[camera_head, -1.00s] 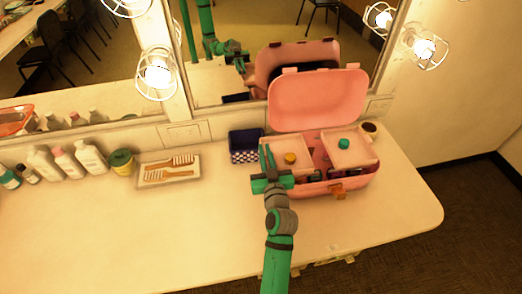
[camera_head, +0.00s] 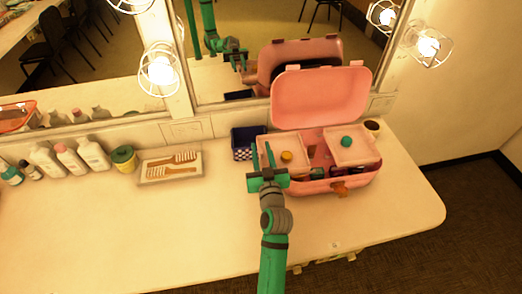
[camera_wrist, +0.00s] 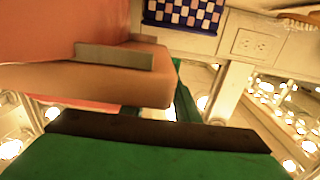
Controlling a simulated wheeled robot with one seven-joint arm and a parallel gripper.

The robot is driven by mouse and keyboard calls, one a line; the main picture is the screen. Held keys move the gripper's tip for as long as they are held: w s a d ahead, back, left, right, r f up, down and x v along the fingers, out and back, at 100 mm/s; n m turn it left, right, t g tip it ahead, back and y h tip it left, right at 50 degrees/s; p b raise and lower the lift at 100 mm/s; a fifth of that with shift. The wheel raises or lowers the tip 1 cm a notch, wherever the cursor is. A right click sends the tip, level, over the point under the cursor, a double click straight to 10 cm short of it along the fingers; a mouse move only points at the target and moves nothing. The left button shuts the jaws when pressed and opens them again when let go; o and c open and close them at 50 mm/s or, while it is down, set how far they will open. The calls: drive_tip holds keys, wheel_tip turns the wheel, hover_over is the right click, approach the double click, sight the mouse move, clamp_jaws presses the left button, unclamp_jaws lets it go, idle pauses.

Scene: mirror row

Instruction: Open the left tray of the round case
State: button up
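The pink round case (camera_head: 320,186) stands with its lid (camera_head: 320,97) up at the back right of the counter. Its left tray (camera_head: 296,163) holds a small orange pot (camera_head: 286,156). Its right tray (camera_head: 352,151) holds a teal pot (camera_head: 346,141). Both trays sit spread apart, with a gap between them showing the inside. My gripper (camera_head: 263,153) is at the left edge of the left tray, fingers apart. In the wrist view, a pale pink edge with a grey tab (camera_wrist: 112,57) lies close to a green finger (camera_wrist: 185,105). Whether the fingers touch the tray is unclear.
A cup (camera_head: 373,128) is behind the case. The mirror (camera_head: 225,75) is behind; the front counter is clear.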

drive_tip(key=s+d, duration=0.1)
drive_tip(key=s, duration=0.9)
drive_tip(key=shift+s, duration=0.3)
drive_tip(key=shift+d, duration=0.1)
drive_tip(key=shift+w, duration=0.1)
